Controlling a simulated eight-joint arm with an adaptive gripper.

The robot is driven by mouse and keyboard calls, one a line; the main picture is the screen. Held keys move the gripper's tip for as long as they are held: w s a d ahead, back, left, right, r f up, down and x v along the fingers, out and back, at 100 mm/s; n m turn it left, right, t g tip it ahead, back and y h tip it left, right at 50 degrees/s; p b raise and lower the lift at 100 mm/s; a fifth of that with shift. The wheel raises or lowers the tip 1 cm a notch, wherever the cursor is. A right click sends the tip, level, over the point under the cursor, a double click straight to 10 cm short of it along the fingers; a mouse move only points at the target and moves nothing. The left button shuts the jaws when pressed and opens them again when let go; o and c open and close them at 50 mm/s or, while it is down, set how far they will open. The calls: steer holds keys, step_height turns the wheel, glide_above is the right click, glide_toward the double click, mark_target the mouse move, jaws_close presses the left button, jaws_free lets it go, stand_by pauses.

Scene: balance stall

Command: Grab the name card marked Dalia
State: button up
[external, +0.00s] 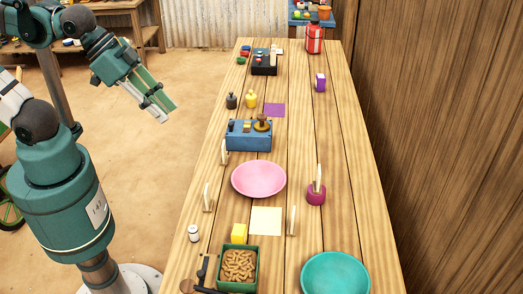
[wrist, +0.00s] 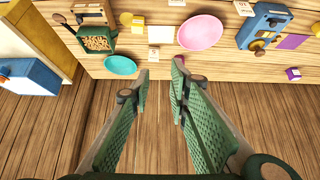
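Several small pale cards stand on the wooden table. In the external view one card (external: 207,198) is near the left edge, another (external: 224,152) is beside the blue box, one (external: 292,220) is right of the cream sheet, and one (external: 318,175) stands in a purple holder. They face mostly edge-on there. In the wrist view a card (wrist: 243,8) and another card (wrist: 177,3) show dark marks at the top, too small to read. I cannot tell which is marked Dalia. My gripper (external: 168,112) is raised left of the table, away from the cards; its fingers (wrist: 160,73) are apart and empty.
A red canister (external: 314,40) is at the far end. A wooden wall (external: 450,130) rises on the right.

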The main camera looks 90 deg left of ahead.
steer(key=shift+o, duration=0.5)
stand_by(0.4)
steer(key=n+g+h+b, duration=0.4)
steer(key=n+g+b, duration=0.4)
steer(key=n, duration=0.9)
glide_above(207, 185)
steer(key=a+b, duration=0.1)
steer(key=shift+t, duration=0.5)
step_height(207, 185, down, 28)
steer(key=shift+w+r, duration=0.1)
steer(key=shift+a+f+n, duration=0.2)
steer(key=shift+f+n, duration=0.4)
steer(key=shift+f, duration=0.15)
steer(key=shift+h, duration=0.3)
steer(key=shift+b+x, duration=0.4)
steer(key=shift+x, duration=0.9)
